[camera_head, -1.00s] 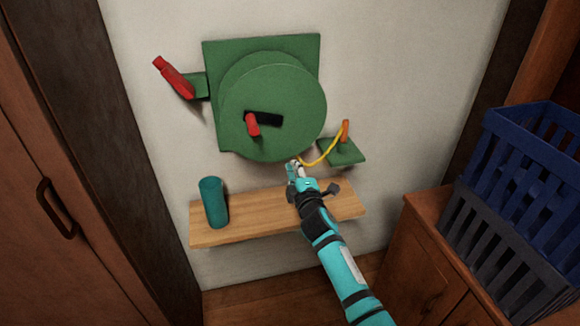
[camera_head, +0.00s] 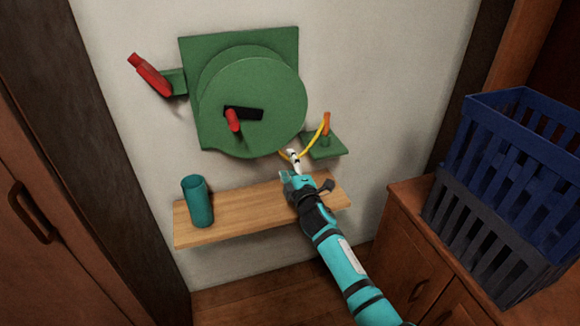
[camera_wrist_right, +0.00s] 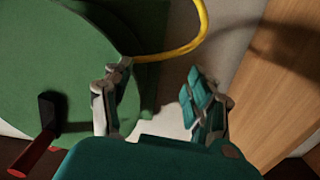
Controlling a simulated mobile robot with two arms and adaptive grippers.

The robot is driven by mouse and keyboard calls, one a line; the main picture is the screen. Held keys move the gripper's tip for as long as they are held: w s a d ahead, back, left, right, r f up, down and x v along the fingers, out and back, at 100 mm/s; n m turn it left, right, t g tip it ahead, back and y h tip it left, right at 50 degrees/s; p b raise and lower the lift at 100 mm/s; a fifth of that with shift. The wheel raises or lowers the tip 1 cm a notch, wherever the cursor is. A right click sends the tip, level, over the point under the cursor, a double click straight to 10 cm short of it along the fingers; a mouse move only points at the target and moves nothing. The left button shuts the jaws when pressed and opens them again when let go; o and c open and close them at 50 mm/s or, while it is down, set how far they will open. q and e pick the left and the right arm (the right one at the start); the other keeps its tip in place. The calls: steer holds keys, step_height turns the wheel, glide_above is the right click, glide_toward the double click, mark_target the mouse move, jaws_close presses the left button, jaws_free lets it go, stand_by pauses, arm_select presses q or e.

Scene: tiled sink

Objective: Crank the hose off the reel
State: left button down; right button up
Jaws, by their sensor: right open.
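The green hose reel (camera_head: 270,90) is on the wall, with a black crank arm (camera_head: 250,113) and red handle (camera_head: 233,119) on its face. A yellow hose (camera_head: 316,143) runs from the drum's lower right to an orange end piece (camera_head: 326,122) on a green bracket (camera_head: 333,148). My right gripper (camera_head: 291,168) is open below the drum's lower right edge, close to the hose. In the right wrist view its fingers (camera_wrist_right: 158,82) are apart with nothing between them, and the hose (camera_wrist_right: 178,52) passes just beyond the left fingertip; contact is unclear. My left gripper is out of view.
A red lever-like piece (camera_head: 149,75) sticks out on a green bracket at the upper left. A wooden shelf (camera_head: 250,212) below the reel bears a teal cup (camera_head: 198,202). Blue (camera_head: 520,145) and grey (camera_head: 480,235) crates stack on a cabinet at right.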

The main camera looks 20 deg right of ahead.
steer(key=shift+s, duration=0.1)
stand_by(0.3)
steer(key=s+p, duration=0.3)
steer(key=s, duration=0.5)
steer(key=shift+d, duration=0.15)
steer(key=shift+w, duration=0.1)
stand_by(0.5)
